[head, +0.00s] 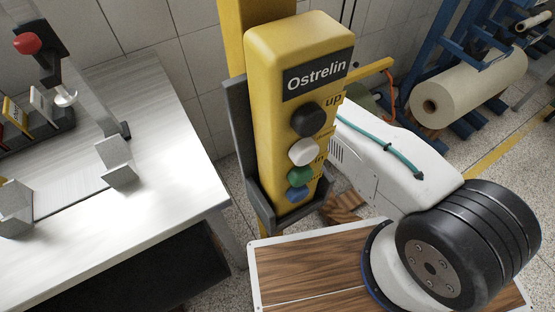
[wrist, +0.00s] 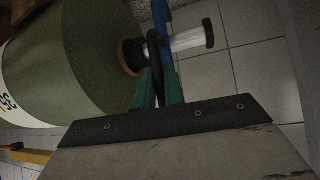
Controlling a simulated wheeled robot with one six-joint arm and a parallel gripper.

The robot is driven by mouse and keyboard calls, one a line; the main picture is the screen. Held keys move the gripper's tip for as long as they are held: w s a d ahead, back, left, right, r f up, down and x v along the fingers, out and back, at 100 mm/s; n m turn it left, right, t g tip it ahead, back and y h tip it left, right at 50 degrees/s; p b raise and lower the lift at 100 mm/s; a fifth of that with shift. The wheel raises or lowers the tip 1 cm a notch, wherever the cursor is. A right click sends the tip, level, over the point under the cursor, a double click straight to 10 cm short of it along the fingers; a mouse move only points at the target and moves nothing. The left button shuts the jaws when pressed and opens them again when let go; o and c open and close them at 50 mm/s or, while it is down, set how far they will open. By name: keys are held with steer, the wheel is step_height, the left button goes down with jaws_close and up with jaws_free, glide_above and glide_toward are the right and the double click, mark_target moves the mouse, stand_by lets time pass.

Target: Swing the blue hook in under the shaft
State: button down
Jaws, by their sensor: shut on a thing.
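In the wrist view, the blue hook (wrist: 167,50) is a narrow blue bar running from the top edge down towards my jaws. The shaft (wrist: 188,41) is a pale rod with a black end cap, sticking out of the core of a large green roll (wrist: 85,65). The hook overlaps the shaft in this view; whether it touches it or sits under it I cannot tell. A black loop (wrist: 153,45) stands beside it. The head view does not show the hook clearly.
In the head view, a yellow button box marked Ostrelin (head: 295,110) stands in front of my arm and blocks part of the view. A beige paper roll (head: 465,85) lies on a blue rack at the right. A white table (head: 150,215) fills the left.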

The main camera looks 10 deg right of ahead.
steer(key=shift+w+a+f+t, duration=0.35)
steer(key=shift+w+f+t, duration=0.15)
steer(key=shift+w+f, duration=0.2)
steer(key=shift+w, duration=0.1)
steer(key=shift+y, duration=0.3)
steer(key=c, duration=1.5)
jaws_free()
steer(key=shift+a, duration=0.15)
steer(key=shift+s+d+r, duration=0.2)
steer(key=shift+s+r, duration=0.05)
steer(key=shift+s, duration=0.05)
steer(key=v, duration=0.7)
steer(key=shift+a, duration=0.1)
